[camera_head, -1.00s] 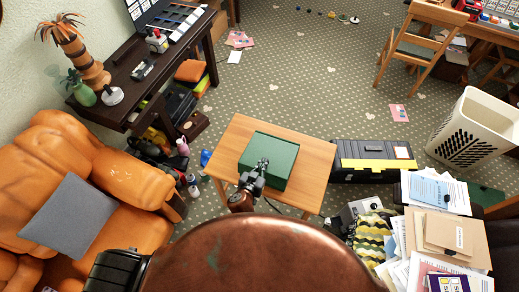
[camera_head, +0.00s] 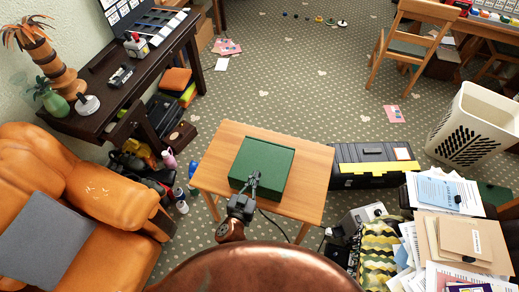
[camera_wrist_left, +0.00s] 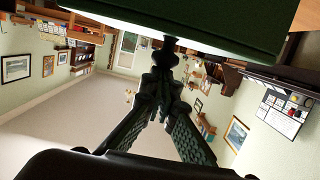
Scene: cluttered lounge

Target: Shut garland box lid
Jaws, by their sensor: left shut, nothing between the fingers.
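The green garland box (camera_head: 265,160) stands on a small wooden table (camera_head: 312,165) in the middle of the head view. Its green top looks flat and closed over it; a small gap at the front edge cannot be ruled out. My left gripper (camera_head: 255,176) is shut and empty, with its fingertips at the box's near side. In the left wrist view the shut fingertips (camera_wrist_left: 167,48) are just under or against a dark green surface of the box (camera_wrist_left: 210,22). Contact is unclear. My right gripper is not in view.
An orange armchair (camera_head: 90,190) with a grey cushion is at the left. A black and yellow toolbox (camera_head: 372,165) sits right of the table, near paper stacks (camera_head: 450,235) and a white basket (camera_head: 475,125). Patterned floor behind the table is mostly clear.

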